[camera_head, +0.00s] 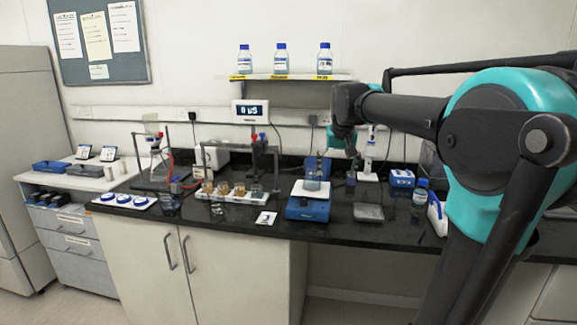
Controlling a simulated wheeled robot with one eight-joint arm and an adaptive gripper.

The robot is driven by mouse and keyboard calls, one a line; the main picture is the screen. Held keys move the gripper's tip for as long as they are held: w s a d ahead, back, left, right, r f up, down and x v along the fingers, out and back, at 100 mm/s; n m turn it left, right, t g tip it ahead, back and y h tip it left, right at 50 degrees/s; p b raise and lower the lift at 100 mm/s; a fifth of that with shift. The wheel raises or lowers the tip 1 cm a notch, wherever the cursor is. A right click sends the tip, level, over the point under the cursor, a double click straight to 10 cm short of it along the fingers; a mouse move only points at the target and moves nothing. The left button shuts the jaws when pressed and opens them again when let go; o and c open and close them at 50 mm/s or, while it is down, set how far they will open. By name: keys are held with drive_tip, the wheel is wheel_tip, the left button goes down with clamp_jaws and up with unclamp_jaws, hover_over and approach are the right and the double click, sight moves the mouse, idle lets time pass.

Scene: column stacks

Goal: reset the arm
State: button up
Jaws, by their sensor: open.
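My arm reaches in from the right, and its teal and dark links cover part of the right side. My gripper (338,163) points down above the black lab bench (270,230), near a blue balance (308,208). A clear glass vessel (312,184) stands on the balance. The gripper is open, and I see nothing held between its fingers. The fingers are small and dark, so their exact gap to the vessel is hard to tell.
A white rack with amber jars (228,196) stands left of the balance. Several bottles (281,58) stand on the wall shelf (290,77). Stands and tubing crowd the left bench.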

drive_tip(key=s+d+f, duration=0.2)
drive_tip(key=s+f, duration=1.1)
drive_tip(key=f, duration=0.2)
drive_tip(key=s+d+f, duration=0.1)
drive_tip(key=s+f, duration=1.1)
drive_tip(key=f, duration=0.3)
drive_tip(key=shift+s+d+n, duration=0.3)
drive_tip(key=shift+s+d, duration=0.05)
drive_tip(key=shift+s, duration=0.05)
